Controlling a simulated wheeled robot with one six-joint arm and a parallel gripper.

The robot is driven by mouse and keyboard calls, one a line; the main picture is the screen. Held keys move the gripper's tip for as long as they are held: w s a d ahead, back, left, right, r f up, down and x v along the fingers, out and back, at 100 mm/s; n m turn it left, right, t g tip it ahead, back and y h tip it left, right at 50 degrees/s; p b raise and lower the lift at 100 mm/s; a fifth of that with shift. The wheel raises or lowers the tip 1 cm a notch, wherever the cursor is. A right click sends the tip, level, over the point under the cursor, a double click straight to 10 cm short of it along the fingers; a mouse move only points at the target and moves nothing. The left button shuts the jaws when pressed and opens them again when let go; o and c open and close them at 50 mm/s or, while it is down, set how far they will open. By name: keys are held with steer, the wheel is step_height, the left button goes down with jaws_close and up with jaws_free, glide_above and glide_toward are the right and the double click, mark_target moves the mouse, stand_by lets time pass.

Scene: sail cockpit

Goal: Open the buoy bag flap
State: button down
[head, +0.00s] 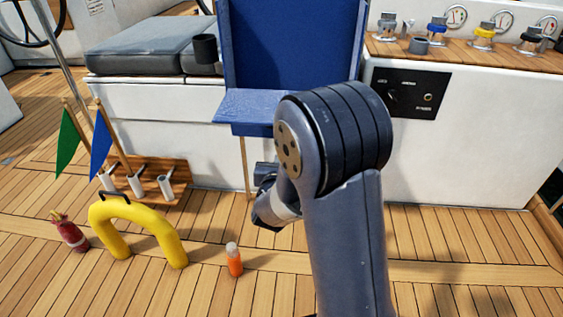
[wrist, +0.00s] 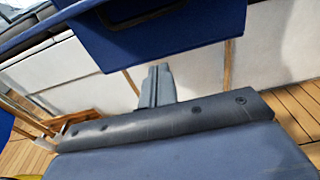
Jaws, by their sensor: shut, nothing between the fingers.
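The blue buoy bag (head: 292,45) stands against the white cockpit seat front, with a tall upright blue panel. A lighter blue ledge (head: 250,105) juts out at its lower front; I cannot tell which piece is the flap. In the wrist view, a blue panel (wrist: 165,28) of it hangs over my gripper. My gripper (wrist: 158,70) is shut and empty, below and apart from the blue panel. In the head view, my arm hides the bag's lower right and most of my gripper. The yellow horseshoe buoy (head: 135,215) stands on the deck at the left.
A wooden rack (head: 150,178) with white tubes holds green and blue flags. A red extinguisher-like bottle (head: 69,232) and an orange bottle (head: 234,262) stand near the buoy. A white console (head: 450,150) is at the right. The front right deck is clear.

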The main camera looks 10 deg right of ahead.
steer(key=b+x, duration=0.2)
steer(key=x, duration=0.4)
steer(key=shift+s+a+r, duration=0.1)
steer(key=shift+s+r, duration=0.1)
steer(key=shift+r, duration=0.75)
steer(key=shift+s+r, duration=0.2)
steer(key=shift+r, duration=0.75)
steer(key=shift+r, duration=0.1)
steer(key=r+g+p, duration=0.1)
steer(key=p, duration=0.2)
steer(key=r+g+p, duration=0.1)
steer(key=r+p, duration=0.1)
steer(key=p, duration=0.2)
steer(key=shift+s+a+y, duration=0.15)
steer(key=shift+s+y, duration=0.25)
steer(key=shift+f, duration=0.1)
